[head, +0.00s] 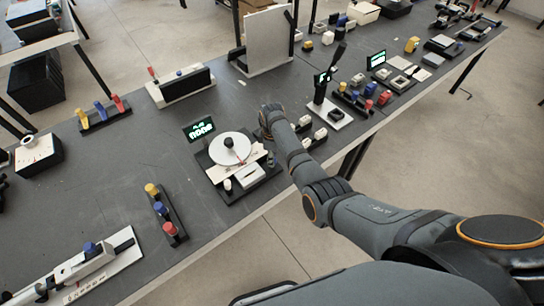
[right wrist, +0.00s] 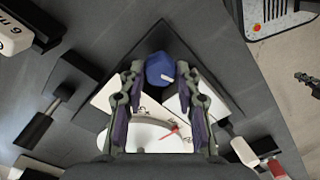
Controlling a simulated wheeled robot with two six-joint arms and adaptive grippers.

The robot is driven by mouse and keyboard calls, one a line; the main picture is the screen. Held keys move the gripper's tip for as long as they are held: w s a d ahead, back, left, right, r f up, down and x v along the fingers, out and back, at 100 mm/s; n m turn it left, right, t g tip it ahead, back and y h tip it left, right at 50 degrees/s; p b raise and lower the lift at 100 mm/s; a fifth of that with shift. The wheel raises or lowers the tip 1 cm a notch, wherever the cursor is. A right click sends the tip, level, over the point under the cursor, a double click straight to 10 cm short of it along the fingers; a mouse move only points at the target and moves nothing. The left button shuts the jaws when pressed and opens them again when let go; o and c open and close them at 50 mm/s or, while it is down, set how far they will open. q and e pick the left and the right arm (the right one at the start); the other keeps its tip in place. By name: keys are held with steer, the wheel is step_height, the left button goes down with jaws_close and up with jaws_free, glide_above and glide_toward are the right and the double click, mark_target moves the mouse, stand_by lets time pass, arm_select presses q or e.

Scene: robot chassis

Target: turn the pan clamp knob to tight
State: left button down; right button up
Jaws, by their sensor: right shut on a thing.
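A blue knob (right wrist: 160,68) with a white mark on its side stands in the right wrist view. My right gripper (right wrist: 160,74) has one finger on each side of it and is shut on it. Below the knob, between the fingers, is a white dial plate (right wrist: 150,138) with a grey arc and a red pointer (right wrist: 173,130). In the head view my right arm reaches over the bench beside a station with a white disc (head: 230,148); the fingertips and the blue knob cannot be made out there. My left gripper is not in view.
The grey bench (head: 130,150) carries several other fixtures. A small lit display (head: 199,128) stands behind the disc. A rack with yellow, blue and red pegs (head: 165,215) is at the front left. Bare bench lies left of the disc.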

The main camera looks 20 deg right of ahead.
steer(key=m+p, duration=0.1)
steer(key=m, duration=0.2)
steer(key=shift+r+p, duration=0.1)
steer(key=shift+p, duration=0.3)
steer(key=m+p, duration=0.1)
steer(key=m, duration=0.3)
steer(key=m+p, duration=0.1)
steer(key=m, duration=0.3)
steer(key=shift+m+p, duration=0.3)
steer(key=shift+m, duration=1.9)
steer(key=o, duration=1.2)
steer(key=shift+c, duration=0.2)
step_height(320, 180, up, 12)
